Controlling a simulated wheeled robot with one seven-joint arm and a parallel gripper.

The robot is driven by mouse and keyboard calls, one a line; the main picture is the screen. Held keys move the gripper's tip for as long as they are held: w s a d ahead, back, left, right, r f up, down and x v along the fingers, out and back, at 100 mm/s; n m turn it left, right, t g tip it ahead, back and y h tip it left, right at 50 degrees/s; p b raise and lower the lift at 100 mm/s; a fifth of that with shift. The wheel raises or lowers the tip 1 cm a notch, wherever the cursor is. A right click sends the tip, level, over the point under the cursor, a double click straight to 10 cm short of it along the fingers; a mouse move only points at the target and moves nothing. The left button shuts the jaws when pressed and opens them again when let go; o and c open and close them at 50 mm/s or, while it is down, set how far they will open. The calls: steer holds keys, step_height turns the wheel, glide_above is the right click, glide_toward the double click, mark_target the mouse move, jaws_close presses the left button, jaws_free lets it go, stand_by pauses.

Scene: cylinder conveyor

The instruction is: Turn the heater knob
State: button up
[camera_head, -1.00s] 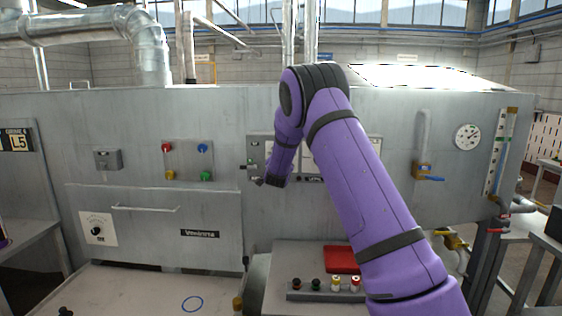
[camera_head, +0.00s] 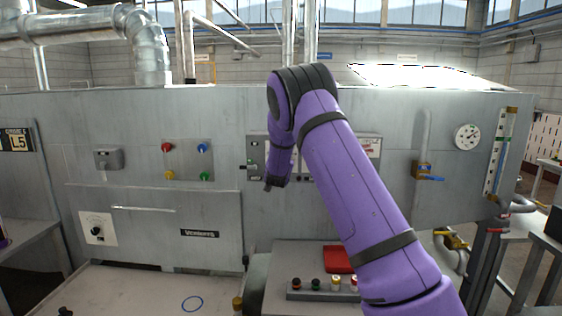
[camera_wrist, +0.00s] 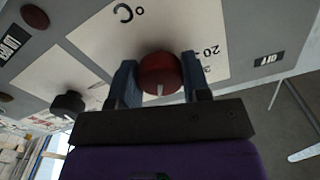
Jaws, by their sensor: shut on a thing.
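The heater knob (camera_wrist: 160,74) is a red round knob with a white pointer line, on a white plate marked °C with a number scale. My gripper (camera_wrist: 158,80) is shut on it in the wrist view, with one blue finger on each side. The pointer line faces the gripper's base. In the head view my gripper (camera_head: 274,184) is at the control panel (camera_head: 253,143) in the middle of the machine front. The knob itself cannot be made out there, and my arm covers much of the panel.
A black knob (camera_wrist: 68,105) and a dark red button (camera_wrist: 35,16) sit left of the gripper in the wrist view. A plate with coloured buttons (camera_head: 187,160) is left of the panel.

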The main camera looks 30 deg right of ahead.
steer(key=shift+f, duration=0.1)
steer(key=o, duration=0.9)
steer(key=v, duration=1.1)
steer(key=shift+w, duration=0.1)
